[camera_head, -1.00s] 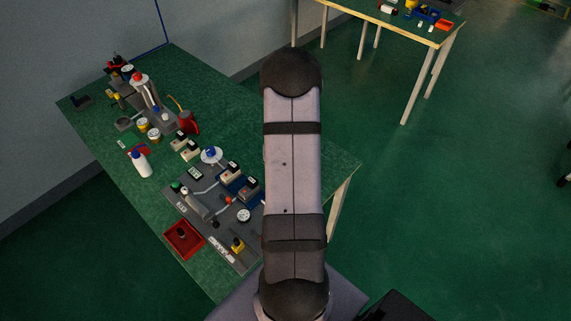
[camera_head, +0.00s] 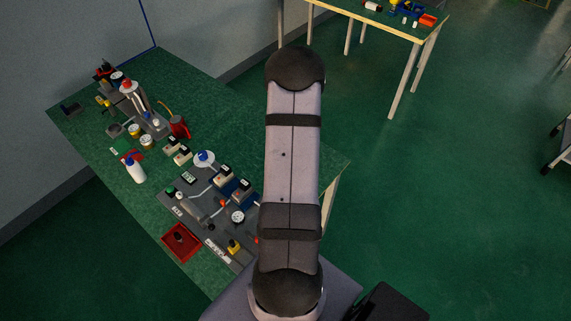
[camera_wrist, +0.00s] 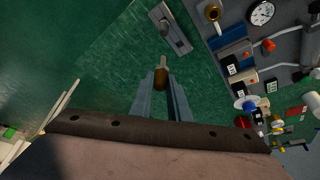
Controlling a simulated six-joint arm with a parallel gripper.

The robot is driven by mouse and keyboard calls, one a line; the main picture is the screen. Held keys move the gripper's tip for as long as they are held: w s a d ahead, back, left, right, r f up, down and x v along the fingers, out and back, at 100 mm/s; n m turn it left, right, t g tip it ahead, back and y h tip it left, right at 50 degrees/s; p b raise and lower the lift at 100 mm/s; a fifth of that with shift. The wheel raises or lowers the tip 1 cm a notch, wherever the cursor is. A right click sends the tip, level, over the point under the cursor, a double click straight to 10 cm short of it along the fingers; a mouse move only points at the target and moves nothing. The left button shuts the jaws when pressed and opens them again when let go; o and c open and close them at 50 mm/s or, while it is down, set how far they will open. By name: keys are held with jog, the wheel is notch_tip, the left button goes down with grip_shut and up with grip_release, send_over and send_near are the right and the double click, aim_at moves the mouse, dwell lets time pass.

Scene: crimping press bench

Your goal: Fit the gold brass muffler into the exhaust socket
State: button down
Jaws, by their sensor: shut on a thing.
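The gold brass muffler (camera_wrist: 160,78) shows in the wrist view as a small brownish-gold cylinder at the fingertips. My gripper (camera_wrist: 161,88) is shut on it, over the green bench top and apart from the fittings. A grey block with a bright metal bar (camera_wrist: 171,28) lies beyond the fingertips on the bench. I cannot tell for sure which part is the exhaust socket. In the head view my arm hides the gripper and muffler.
The grey panel (camera_head: 215,246) carries a gauge (camera_head: 238,217), a yellow block (camera_head: 234,247) and valves. A second table (camera_head: 350,13) stands behind.

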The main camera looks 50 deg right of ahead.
jog(key=shift+s+d+r+n+t+y+p, duration=0.15)
jog(key=shift+n+p, duration=0.1)
jog(key=shift+n, duration=0.25)
jog(key=shift+s+d+n+t+y+p, duration=0.1)
jog(key=shift+n+t+y+p, duration=0.1)
jog(key=shift+n, duration=0.3)
jog(key=shift+w+r+n+y+p, duration=0.15)
jog(key=shift+n+y+p, duration=0.2)
jog(key=shift+n, duration=0.55)
jog(key=shift+w+a+n+t+y, duration=0.15)
jog(key=shift+w+n+t+y, duration=0.15)
jog(key=shift+n, duration=0.6)
jog(key=a+n+y, duration=0.4)
jog(key=a+n, duration=0.6)
jog(key=n, duration=0.1)
jog(key=shift+w+a+g, duration=0.4)
jog(key=shift+g, duration=0.05)
jog(key=shift+f+b, duration=1.55)
jog(key=shift+f, duration=1.35)
